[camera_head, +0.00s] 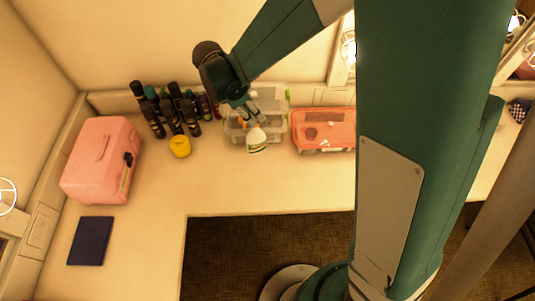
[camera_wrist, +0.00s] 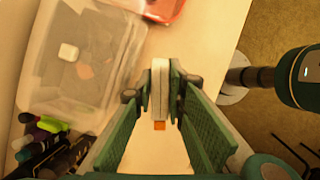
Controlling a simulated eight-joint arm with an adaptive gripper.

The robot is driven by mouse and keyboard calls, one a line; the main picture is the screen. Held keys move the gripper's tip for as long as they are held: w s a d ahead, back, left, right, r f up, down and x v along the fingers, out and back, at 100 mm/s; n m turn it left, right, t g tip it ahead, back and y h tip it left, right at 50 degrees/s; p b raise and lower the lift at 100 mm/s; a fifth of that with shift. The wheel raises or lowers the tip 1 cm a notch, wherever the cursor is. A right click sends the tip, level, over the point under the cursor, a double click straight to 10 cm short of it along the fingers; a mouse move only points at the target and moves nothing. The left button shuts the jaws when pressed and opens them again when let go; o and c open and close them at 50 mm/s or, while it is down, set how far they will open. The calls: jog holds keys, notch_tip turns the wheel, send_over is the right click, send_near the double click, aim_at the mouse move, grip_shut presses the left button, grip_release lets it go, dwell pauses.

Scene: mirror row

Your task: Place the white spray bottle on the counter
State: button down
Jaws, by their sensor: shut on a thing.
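The white spray bottle (camera_head: 257,142) hangs below my gripper (camera_head: 252,115) in the head view, in front of the clear bin. My gripper is shut on its upper part. In the wrist view the fingers (camera_wrist: 160,92) close on a narrow white part of the spray bottle (camera_wrist: 160,88), with an orange bit at its near end. The rest of the bottle is hard to make out there. The pale counter (camera_head: 222,190) lies below and around it. I cannot tell whether the bottle's base touches the counter.
A clear bin (camera_head: 233,131) and a red-lidded bin (camera_head: 325,127) stand along the wall. Several dark bottles (camera_head: 170,115) and a yellow jar (camera_head: 180,146) are left of them. A pink case (camera_head: 101,165) and dark blue flat item (camera_head: 90,241) lie farther left. The counter's front strip is clear.

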aim_at(252, 130)
jog(key=shift+a, duration=0.2)
jog(key=shift+f, duration=0.15)
jog(key=shift+f, duration=2.8)
jog(key=shift+f+p, duration=0.4)
jog(key=shift+f, duration=1.8)
jog(key=c, duration=2.3)
grip_release()
